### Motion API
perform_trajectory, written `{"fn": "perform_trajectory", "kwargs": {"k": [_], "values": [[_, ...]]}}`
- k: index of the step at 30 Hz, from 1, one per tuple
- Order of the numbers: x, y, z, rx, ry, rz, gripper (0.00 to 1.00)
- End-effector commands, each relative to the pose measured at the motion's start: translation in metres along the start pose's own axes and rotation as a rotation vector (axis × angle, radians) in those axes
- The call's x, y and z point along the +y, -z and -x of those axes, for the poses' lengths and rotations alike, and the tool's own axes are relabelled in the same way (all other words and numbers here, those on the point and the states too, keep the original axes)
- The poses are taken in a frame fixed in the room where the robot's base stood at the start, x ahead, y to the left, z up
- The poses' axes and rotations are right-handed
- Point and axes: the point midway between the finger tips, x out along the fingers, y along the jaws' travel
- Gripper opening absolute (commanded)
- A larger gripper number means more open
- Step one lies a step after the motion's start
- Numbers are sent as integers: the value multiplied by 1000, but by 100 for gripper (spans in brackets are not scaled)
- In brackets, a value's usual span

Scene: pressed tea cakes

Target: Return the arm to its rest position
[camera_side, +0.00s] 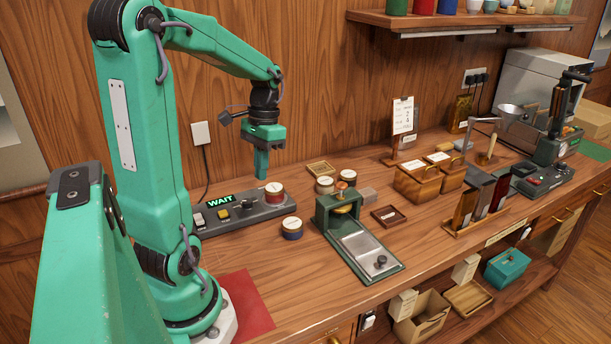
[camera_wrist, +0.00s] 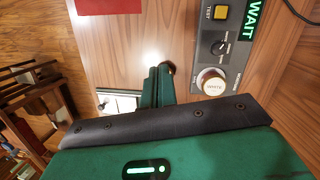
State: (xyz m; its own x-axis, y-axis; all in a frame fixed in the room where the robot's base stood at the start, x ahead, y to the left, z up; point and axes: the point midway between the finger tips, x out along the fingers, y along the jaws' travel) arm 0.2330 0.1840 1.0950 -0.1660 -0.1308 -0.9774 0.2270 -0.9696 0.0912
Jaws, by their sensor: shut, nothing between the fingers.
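My gripper (camera_side: 262,164) is shut and empty. It points down and hangs in the air above the bench, over the area by the control box (camera_side: 245,212). The box has a lit green WAIT sign and a red round tin with a pale lid (camera_side: 274,192) at its right end.
A green press (camera_side: 345,218) stands right of the box, with a dark blue tin (camera_side: 292,228) left of it. A red mat (camera_side: 247,304) lies by my base. Wooden boxes (camera_side: 417,183) and a hanging shelf (camera_side: 470,22) are farther right. The air around my gripper looks clear.

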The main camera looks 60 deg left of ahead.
Motion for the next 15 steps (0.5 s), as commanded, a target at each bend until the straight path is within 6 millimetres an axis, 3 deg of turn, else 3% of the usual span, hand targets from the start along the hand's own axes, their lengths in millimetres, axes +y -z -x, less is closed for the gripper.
{"fn": "perform_trajectory", "kwargs": {"k": [3, 15], "values": [[28, -1, 11, 76, 50, -33, 0], [108, -19, 31, 345, 128, -128, 0]]}}
